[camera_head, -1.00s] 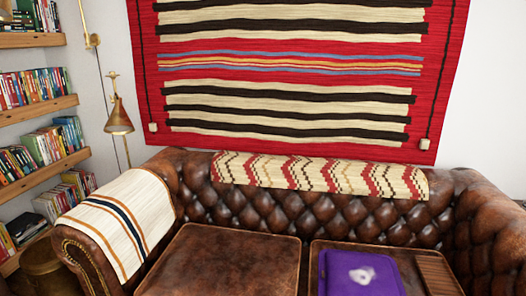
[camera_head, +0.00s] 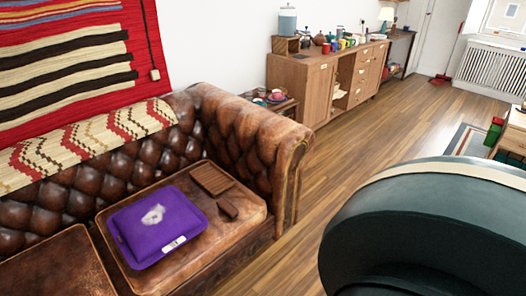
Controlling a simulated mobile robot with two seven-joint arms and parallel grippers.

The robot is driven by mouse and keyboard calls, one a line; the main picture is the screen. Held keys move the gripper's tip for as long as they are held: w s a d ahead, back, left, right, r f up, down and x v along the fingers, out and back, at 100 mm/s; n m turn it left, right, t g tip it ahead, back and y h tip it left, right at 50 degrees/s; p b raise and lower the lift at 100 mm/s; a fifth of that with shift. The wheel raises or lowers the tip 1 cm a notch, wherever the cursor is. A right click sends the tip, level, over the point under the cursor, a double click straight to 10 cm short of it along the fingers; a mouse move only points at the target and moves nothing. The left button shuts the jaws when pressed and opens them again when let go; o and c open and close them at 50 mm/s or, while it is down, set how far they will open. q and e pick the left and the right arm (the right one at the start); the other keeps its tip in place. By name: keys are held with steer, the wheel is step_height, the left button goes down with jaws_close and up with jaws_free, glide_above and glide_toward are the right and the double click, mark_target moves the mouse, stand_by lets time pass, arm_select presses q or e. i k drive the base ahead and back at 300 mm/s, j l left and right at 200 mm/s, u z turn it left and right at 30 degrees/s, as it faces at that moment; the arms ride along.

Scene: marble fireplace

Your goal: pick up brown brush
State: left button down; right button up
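A small dark brown object (camera_head: 228,208), which may be the brown brush, lies on the right seat cushion of the brown leather sofa (camera_head: 240,228). It is too small to tell for sure. A brown slatted rectangular item (camera_head: 212,179) lies just behind it. A purple cushion (camera_head: 190,222) with a white patch and a white label lies to the left of both. Neither of my grippers is in view.
A large dark green rounded form (camera_head: 430,235) fills the lower right. A wooden sideboard (camera_head: 318,92) with mugs and pots stands beyond the sofa. A small side table (camera_head: 283,108) is behind the sofa arm. Bare wooden floor (camera_head: 365,140) lies between.

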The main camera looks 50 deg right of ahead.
mark_target(225, 205)
steer(key=z, duration=1.2)
